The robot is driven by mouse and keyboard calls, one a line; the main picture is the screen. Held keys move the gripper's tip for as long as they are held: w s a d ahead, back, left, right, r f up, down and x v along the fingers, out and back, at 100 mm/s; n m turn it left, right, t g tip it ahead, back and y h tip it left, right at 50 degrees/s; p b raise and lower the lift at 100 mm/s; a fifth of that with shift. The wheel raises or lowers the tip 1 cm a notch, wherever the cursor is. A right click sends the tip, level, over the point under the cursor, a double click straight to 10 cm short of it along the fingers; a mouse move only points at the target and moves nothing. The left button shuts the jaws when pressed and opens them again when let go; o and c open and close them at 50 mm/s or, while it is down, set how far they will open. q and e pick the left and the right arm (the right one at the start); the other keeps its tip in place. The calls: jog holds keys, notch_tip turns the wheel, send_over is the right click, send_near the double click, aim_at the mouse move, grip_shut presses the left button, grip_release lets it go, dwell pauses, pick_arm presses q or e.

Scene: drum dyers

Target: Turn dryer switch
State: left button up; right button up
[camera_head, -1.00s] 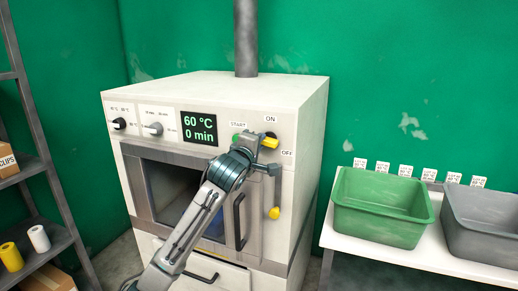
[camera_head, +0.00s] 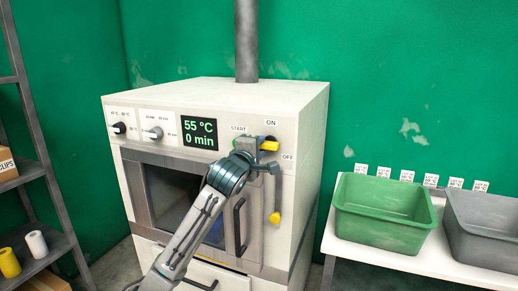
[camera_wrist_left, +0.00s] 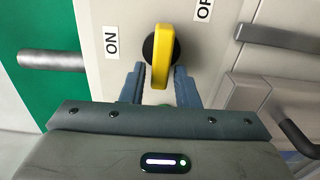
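The dryer (camera_head: 215,92) is a pale cabinet whose display (camera_head: 199,133) reads 55 °C and 0 min. Its yellow switch (camera_head: 269,146), on a black base, is at the upper right of the front panel, near the ON and OFF labels. In the left wrist view the yellow handle (camera_wrist_left: 161,57) lies between my fingertips. My left gripper (camera_wrist_left: 159,80) is open, one finger on each side of the handle, with gaps visible. In the head view my left gripper (camera_head: 254,150) is at the switch, partly hidden by its own wrist. My right gripper is not in view.
A grey lever with a yellow tip (camera_head: 275,217) hangs below the switch. The door handle (camera_head: 239,222) is left of it. A table with a green bin (camera_head: 383,229) and a grey bin (camera_head: 487,243) stands right; a shelf (camera_head: 44,168) stands left.

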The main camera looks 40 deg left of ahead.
pick_arm(q)
jog(key=shift+o, duration=0.7)
